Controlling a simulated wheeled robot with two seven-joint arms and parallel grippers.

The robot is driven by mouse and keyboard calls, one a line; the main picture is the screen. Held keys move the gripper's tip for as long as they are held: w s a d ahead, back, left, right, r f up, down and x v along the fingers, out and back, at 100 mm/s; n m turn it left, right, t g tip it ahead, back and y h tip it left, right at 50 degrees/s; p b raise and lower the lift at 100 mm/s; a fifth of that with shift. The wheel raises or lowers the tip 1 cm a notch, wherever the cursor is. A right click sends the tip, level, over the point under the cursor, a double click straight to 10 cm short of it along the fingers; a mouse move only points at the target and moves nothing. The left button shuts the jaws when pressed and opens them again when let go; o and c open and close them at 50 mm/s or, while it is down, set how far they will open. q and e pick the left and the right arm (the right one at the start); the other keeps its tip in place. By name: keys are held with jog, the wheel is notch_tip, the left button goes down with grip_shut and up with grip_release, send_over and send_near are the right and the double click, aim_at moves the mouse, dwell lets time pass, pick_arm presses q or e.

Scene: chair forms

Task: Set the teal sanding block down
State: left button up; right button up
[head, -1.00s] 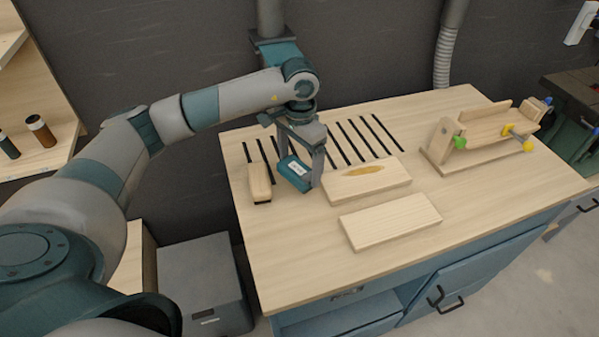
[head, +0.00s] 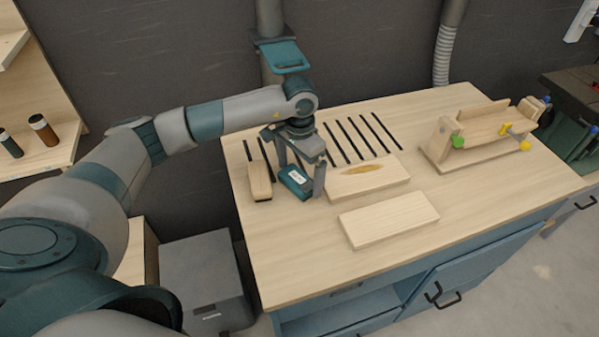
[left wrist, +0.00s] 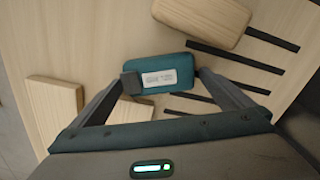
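The teal sanding block (head: 293,184) with a white label is at the workbench top, between the fingers of my left gripper (head: 301,180). Its underside looks at or very near the wood; I cannot tell whether it bears fully on it. In the left wrist view the block (left wrist: 165,100) lies label up, with one finger of my left gripper (left wrist: 165,78) against each end, shut on it. The fingers hide small parts of its ends. My right gripper is not in view.
A tan-topped block (head: 260,181) lies close to the left. A board with a yellowish oval mark (head: 385,185) is close on the right, and a plain board (head: 388,220) lies in front of it. Black strips (head: 362,138) line the back. A wooden jig (head: 480,140) stands at right.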

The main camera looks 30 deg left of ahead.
aim_at(300, 176)
pick_arm(q)
jog(key=shift+r, duration=0.1)
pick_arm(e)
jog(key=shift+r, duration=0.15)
pick_arm(q)
jog(key=shift+r+p, duration=0.1)
jog(key=shift+p, duration=0.2)
jog(key=shift+r+b, duration=0.15)
jog(key=shift+b, duration=0.2)
notch_tip(300, 176, up, 12)
jog(key=b, duration=0.4)
jog(key=shift+f, duration=0.25)
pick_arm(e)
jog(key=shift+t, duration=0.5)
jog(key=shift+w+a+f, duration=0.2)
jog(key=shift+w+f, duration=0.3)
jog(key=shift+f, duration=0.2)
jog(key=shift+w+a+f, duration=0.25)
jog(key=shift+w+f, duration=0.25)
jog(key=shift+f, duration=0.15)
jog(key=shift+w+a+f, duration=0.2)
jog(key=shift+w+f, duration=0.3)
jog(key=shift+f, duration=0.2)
